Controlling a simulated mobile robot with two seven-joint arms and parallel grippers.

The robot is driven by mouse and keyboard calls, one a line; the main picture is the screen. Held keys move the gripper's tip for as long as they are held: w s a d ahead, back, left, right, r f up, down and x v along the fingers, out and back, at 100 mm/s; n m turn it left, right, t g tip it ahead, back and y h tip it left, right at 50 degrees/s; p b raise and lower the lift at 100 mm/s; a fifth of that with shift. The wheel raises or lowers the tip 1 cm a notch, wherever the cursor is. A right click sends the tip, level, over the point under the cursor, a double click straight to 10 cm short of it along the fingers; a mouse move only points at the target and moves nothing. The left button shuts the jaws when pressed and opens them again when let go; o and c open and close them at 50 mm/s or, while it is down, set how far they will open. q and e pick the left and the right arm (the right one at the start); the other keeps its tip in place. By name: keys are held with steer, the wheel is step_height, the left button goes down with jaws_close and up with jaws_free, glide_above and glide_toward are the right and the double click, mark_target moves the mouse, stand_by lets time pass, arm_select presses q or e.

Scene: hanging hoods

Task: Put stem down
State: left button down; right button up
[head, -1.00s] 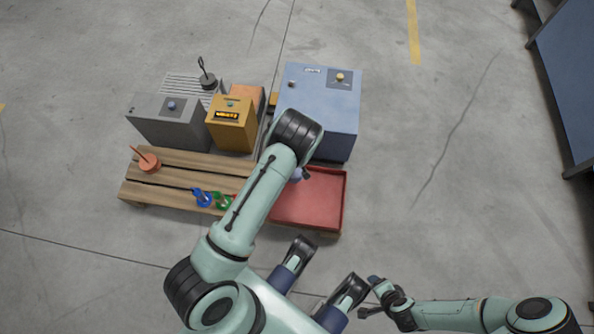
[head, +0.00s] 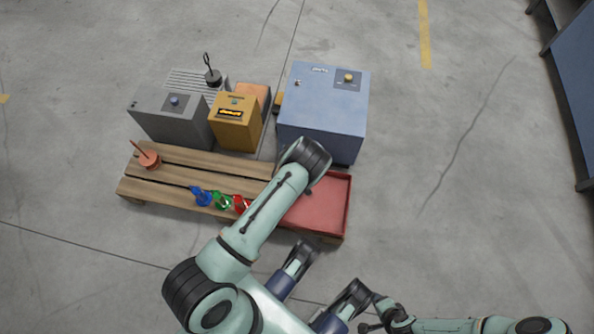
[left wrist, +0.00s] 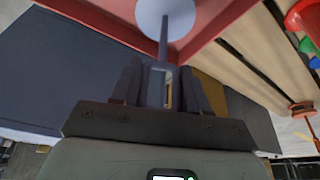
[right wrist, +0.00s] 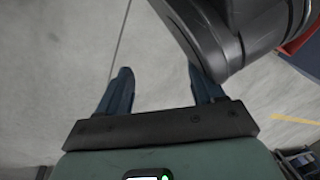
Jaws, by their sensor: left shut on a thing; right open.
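My left gripper (left wrist: 165,84) is shut on a thin grey stem (left wrist: 164,42) in the left wrist view. The stem runs to a pale round disc (left wrist: 166,14), seen against the red tray (left wrist: 208,16). I cannot tell whether the disc touches the tray floor. In the head view my left wrist is over the left part of the red tray (head: 325,208) and hides the gripper and stem. My right gripper (right wrist: 164,88) is open and empty above the bare floor.
A wooden pallet (head: 170,188) holds blue (head: 201,196), green (head: 221,200) and red (head: 241,204) pieces and an orange one with a rod (head: 149,160). Behind stand a grey box (head: 165,125), a yellow box (head: 233,135) and a blue cabinet (head: 325,115).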

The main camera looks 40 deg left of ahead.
arm_select(q)
steer(key=c, duration=0.6)
jaws_free()
steer(key=shift+o, duration=0.2)
arm_select(e)
steer(key=shift+s+f, duration=0.1)
arm_select(q)
steer(key=p+v, duration=0.4)
steer(key=v, duration=0.8)
steer(key=s+d+m+h, duration=0.2)
steer(key=s+d, duration=0.5)
steer(key=s, duration=0.2)
steer(key=s+d+r+m+h, duration=0.1)
steer(key=s+d+m+h, duration=0.2)
steer(key=s+d, duration=0.4)
steer(key=shift+s+r+g+h, duration=0.3)
steer(key=shift+s, duration=0.9)
arm_select(e)
step_height(320, 180, up, 6)
steer(key=a, duration=0.2)
steer(key=shift+w+a, duration=0.2)
steer(key=shift+w, duration=0.15)
